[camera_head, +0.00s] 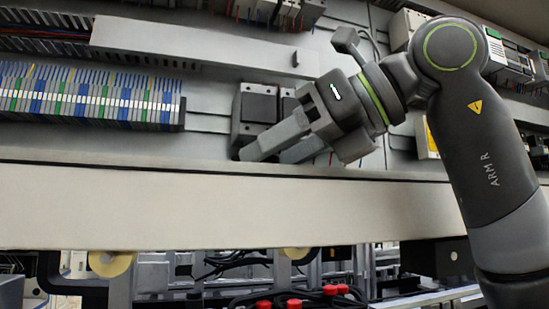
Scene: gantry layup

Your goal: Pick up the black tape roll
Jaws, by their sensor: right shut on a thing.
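My right gripper (262,153) reaches in from the right, its grey fingers pointing left and down at the ledge in front of the panel. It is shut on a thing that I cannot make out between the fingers. I cannot pick out a black tape roll for certain. A dark block-shaped device (256,112) is mounted on the panel just behind the fingers, and a second one is partly hidden by the gripper. My left gripper is not in view.
A long pale beam (220,212) crosses below the gripper. A row of coloured terminal blocks (90,92) fills the panel's left. Below the beam are a pale yellow roll (110,263), dark cables and several red knobs (294,304). A grey duct cover (190,42) runs above.

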